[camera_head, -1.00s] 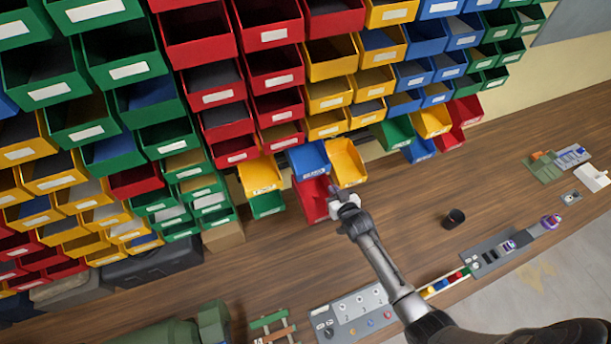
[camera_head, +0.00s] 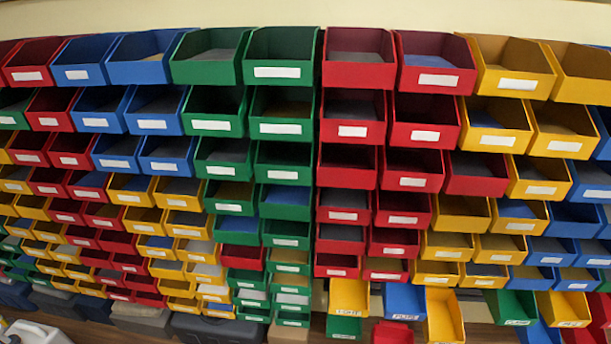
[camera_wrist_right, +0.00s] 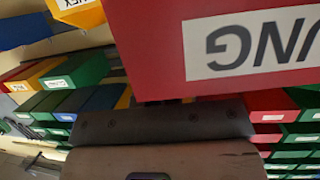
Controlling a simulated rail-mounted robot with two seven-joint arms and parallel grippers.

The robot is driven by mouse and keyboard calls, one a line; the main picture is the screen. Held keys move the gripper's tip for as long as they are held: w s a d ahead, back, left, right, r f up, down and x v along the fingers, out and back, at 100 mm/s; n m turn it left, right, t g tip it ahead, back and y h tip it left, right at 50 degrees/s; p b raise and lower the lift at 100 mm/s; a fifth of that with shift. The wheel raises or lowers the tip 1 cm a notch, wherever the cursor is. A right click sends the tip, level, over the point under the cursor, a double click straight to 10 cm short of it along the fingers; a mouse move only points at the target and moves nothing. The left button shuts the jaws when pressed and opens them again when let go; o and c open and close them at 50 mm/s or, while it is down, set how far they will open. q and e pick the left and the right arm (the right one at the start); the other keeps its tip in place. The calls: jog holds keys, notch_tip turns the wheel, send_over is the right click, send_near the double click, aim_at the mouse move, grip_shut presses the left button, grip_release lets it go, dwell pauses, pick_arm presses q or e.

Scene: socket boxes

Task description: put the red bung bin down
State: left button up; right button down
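The red bung bin (camera_wrist_right: 220,40) fills the top of the right wrist view, very close to the camera, its white label upside down and partly cut off. In the head view a red bin (camera_head: 392,333) shows at the bottom edge, below a blue bin and mostly cut off. My right gripper (camera_wrist_right: 165,103) lies at the lower edge of the bung bin in the wrist view. Its fingertips are hidden by the bin, so their opening does not show. My left gripper is in neither current view.
A tall wall of coloured bins (camera_head: 285,128) fills the head view. Close by the red bin are a blue bin (camera_head: 404,300) and yellow bins (camera_head: 443,318). A little brown bench (camera_head: 316,330) shows at the bottom. Green and blue bins (camera_wrist_right: 85,105) lie left in the wrist view.

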jog(key=shift+s+a+r, duration=0.75)
jog(key=shift+a+r, duration=0.2)
jog(key=shift+a, duration=0.05)
jog(key=a+r+n+y, duration=0.1)
jog(key=a+r, duration=0.2)
jog(key=r, duration=0.7)
jog(key=w+a+r+n+y+b, duration=0.1)
jog(key=a+r, duration=0.2)
jog(key=r, duration=0.7)
jog(key=w+a+r+n+y, duration=0.1)
jog(key=a+r+y, duration=0.1)
jog(key=r, duration=0.8)
jog(key=shift+a+r+t, duration=0.2)
jog(key=shift+a+t, duration=0.1)
jog(key=shift+a, duration=0.45)
